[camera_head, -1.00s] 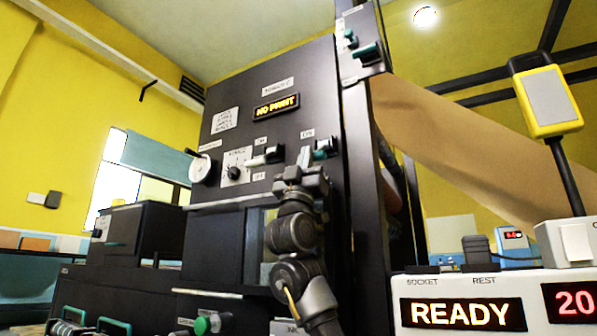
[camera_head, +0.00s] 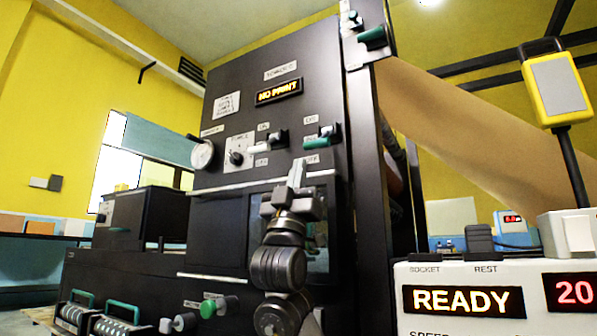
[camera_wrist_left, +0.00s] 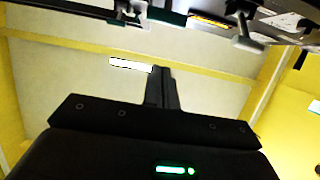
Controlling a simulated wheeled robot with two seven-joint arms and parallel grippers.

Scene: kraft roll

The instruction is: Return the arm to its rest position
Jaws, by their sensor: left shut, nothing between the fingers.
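My left gripper (camera_head: 297,172) is in front of the dark machine's panel in the head view, pointing up, with its arm below it. It is just below the panel's levers and in front of a recessed window. In the left wrist view its fingers (camera_wrist_left: 160,88) are together with nothing between them. The ceiling lies behind them. My right gripper is in neither view.
The dark machine (camera_head: 235,130) has a lit "NO PRINT" sign (camera_head: 279,90), a dial (camera_head: 237,158) and levers (camera_head: 318,139). A brown paper web (camera_head: 460,125) slopes down at right. A white console (camera_head: 460,275) reads "READY" at front right.

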